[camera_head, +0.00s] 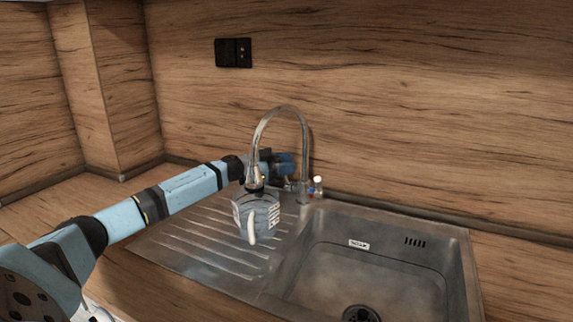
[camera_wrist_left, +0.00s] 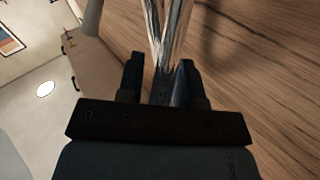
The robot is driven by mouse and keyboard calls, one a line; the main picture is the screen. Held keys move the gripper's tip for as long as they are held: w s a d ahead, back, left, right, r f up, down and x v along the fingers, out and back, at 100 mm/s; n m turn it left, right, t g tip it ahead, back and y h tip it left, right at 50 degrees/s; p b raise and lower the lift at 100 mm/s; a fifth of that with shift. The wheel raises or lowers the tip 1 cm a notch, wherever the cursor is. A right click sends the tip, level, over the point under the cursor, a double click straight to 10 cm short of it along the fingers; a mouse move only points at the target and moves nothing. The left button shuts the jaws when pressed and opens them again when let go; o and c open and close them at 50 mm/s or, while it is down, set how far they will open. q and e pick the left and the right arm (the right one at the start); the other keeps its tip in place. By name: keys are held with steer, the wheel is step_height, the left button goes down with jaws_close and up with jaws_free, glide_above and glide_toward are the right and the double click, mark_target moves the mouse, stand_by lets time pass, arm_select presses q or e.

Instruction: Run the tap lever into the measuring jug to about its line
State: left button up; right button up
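The chrome tap has a tall curved spout (camera_head: 283,109) whose outlet hangs over the measuring jug (camera_head: 262,219). The jug is clear with white markings and a pale handle facing me, and it appears to stand on the drainer. Its line and any water inside are too small to tell. The tap lever (camera_head: 318,185), with a white and red tip, is at the right of the tap's base. My left gripper (camera_head: 286,164) is behind the spout, close to the tap's column. In the left wrist view its fingers (camera_wrist_left: 162,82) are apart, with chrome tap metal (camera_wrist_left: 166,30) showing beyond and between them.
The steel sink bowl (camera_head: 368,262) with a dark drain (camera_head: 361,313) lies to the right of the ribbed drainer (camera_head: 200,246). A wood splashback (camera_head: 400,120) with a black socket (camera_head: 233,52) rises behind. My left arm crosses above the drainer's left side.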

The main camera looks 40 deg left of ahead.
arm_select(q)
jaws_close()
steer(key=shift+s+d+f+m+t+h, duration=0.15)
steer(key=shift+s+m+t, duration=0.05)
steer(key=shift+s+m, duration=0.15)
steer(key=shift+s+d+f+m+t+h, duration=0.1)
steer(key=shift+s+f+m+t+h, duration=0.1)
steer(key=shift+s+m, duration=0.15)
steer(key=shift+o, duration=1.3)
jaws_free()
steer(key=shift+a, duration=0.1)
steer(key=v, duration=0.7)
steer(key=shift+s, duration=0.2)
steer(key=shift+a+r, duration=0.1)
